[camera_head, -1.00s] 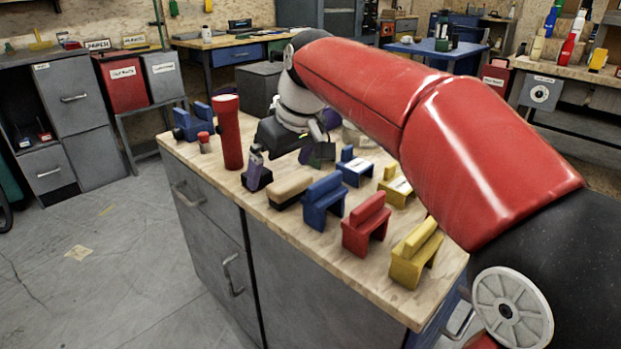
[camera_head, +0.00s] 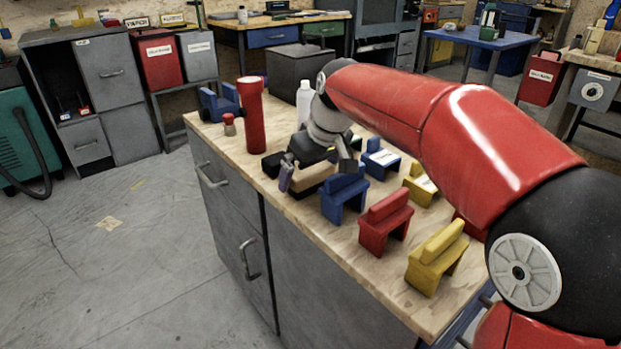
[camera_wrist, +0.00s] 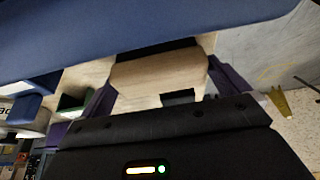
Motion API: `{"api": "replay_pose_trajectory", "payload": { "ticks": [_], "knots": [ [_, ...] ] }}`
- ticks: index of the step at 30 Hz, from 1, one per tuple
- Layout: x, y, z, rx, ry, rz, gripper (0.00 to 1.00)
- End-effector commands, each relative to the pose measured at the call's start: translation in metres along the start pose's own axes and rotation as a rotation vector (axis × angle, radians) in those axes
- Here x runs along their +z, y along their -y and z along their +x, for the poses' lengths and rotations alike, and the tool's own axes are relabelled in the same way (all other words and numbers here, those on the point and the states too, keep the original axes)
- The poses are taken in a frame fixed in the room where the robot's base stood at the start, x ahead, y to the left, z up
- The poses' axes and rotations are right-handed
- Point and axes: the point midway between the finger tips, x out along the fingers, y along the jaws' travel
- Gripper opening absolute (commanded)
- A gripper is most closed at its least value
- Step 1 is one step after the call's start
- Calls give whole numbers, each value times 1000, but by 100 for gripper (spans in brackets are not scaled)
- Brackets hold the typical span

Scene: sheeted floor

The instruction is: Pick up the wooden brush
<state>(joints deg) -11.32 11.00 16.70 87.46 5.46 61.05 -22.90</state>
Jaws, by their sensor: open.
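The wooden brush (camera_head: 312,178) is a pale wooden block with a dark underside, lying on the workbench top. In the head view it is partly hidden by my gripper (camera_head: 314,168), which is low over it. In the wrist view the brush's wooden body (camera_wrist: 160,74) fills the gap between the two purple fingers of my gripper (camera_wrist: 165,90). The fingers are spread, one on each side of the brush. I cannot tell whether either finger touches it.
A blue bench-shaped block (camera_head: 345,192) stands close beside the brush, with a red one (camera_head: 386,222) and a yellow one (camera_head: 437,257) further along. A red flashlight (camera_head: 251,115) stands upright to the left. A white bottle (camera_head: 304,103) is behind my gripper.

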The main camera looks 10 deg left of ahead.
Motion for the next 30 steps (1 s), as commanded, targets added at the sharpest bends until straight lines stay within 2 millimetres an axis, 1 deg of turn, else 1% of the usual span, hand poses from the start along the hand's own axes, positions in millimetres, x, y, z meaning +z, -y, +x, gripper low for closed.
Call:
{"api": "replay_pose_trajectory", "payload": {
  "ticks": [5, 12, 13, 19, 23, 26, 29, 30],
  "knots": [
    [0, 0, 0, 0, 0, 0, 100],
    [0, 0, -1, 0, 0, 0, 69],
    [0, 0, -1, 0, -1, 0, 66],
    [0, 0, -1, 0, -1, 0, 66],
    [-2, 0, -5, 0, -2, 0, 66],
    [-6, 0, -13, 1, -3, -1, 66],
    [-12, 0, -27, 1, -4, -1, 66],
    [-15, 0, -34, 1, -4, -1, 66]
  ]
}}
